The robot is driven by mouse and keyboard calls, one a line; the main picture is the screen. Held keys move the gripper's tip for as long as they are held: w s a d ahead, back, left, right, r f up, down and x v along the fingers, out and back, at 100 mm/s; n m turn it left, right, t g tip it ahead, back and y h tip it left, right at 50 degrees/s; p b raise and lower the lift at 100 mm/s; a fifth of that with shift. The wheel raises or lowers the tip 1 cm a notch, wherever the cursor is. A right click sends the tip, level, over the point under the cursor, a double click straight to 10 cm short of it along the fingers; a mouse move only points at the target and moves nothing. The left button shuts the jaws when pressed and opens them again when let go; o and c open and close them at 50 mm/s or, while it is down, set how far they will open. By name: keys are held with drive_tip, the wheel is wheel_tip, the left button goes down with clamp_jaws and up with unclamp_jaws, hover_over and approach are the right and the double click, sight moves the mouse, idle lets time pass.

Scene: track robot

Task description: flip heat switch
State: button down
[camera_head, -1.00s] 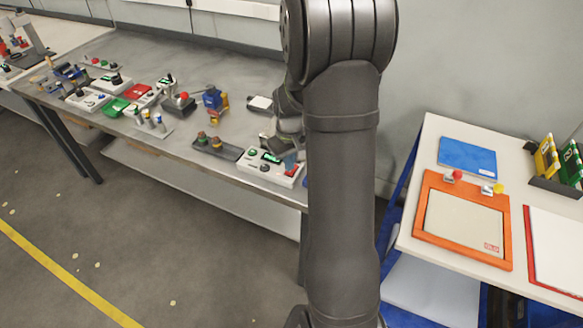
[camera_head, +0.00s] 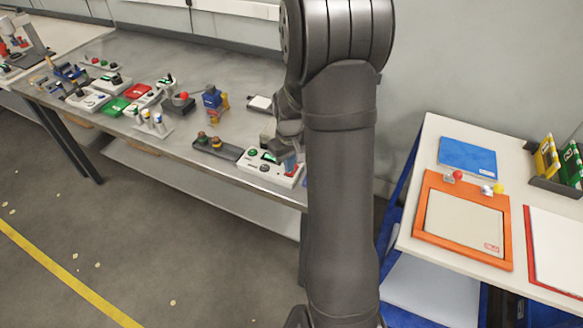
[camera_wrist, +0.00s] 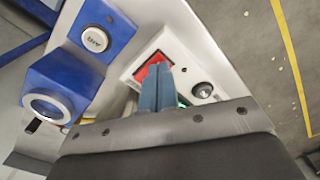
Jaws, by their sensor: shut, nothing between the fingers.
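A white control panel (camera_head: 258,174) sits at the front right edge of the grey workbench. It has a green button (camera_head: 253,153), a dark knob (camera_head: 264,168) and a red part (camera_head: 293,172). No heat label is readable, so I cannot tell which part is the heat switch. In the wrist view, the red part (camera_wrist: 143,72) is a red square and the dark knob (camera_wrist: 202,90) is to its right. My gripper (camera_wrist: 157,69) is shut and empty, with its blue-grey fingertips over the red part. I cannot tell whether they touch it. The fingers hide the panel's middle.
In the head view, a dark tray (camera_head: 216,147) is close on the panel's left, and several other devices crowd the bench further left. My arm hides the bench's right end.

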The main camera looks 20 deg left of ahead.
wheel_tip(320, 180, up, 7)
drive_tip(key=shift+f, duration=0.15)
idle(0.5)
wheel_tip(320, 180, down, 7)
idle(0.7)
drive_tip(key=w+r+n, duration=0.2)
drive_tip(key=r+n, duration=0.1)
drive_tip(key=r, duration=0.5)
drive_tip(key=w+r+n+g, duration=0.1)
drive_tip(key=r+n, duration=0.2)
drive_tip(key=r, duration=0.4)
drive_tip(key=shift+w+r, duration=0.35)
idle(0.7)
idle(1.4)
